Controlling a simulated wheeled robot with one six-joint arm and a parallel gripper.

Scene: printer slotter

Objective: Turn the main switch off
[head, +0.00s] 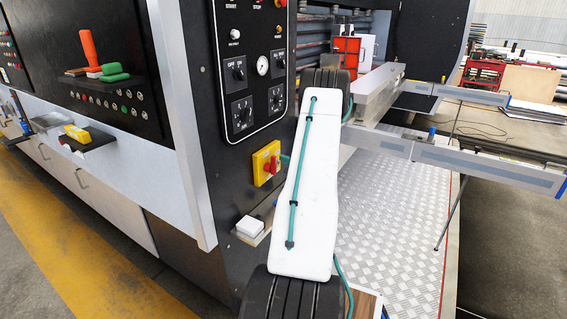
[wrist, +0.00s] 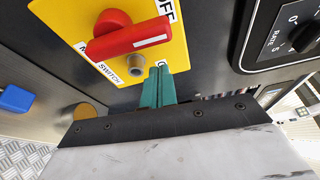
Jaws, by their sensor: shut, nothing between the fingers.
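The main switch is a red handle (wrist: 128,40) on a yellow plate (wrist: 100,72). In the wrist view, the handle's white line points toward the plate's right edge. "OFF" is lettered above that end, and lettering below it is partly hidden by my fingers. A round metal stub (wrist: 135,65) stands just under the handle. My gripper (wrist: 158,72) is shut and empty, its teal fingertips close below the handle's right end. I cannot tell whether they touch it or the plate. In the head view, the red handle (head: 266,165) shows left of my arm, which hides most of my gripper.
A black control panel (head: 248,85) with rotary knobs and a gauge is above the switch. A white box (head: 249,227) on a small ledge sits below it. A blue block (wrist: 14,98) shows at the wrist view's left. Metal rails (head: 450,155) extend on the right.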

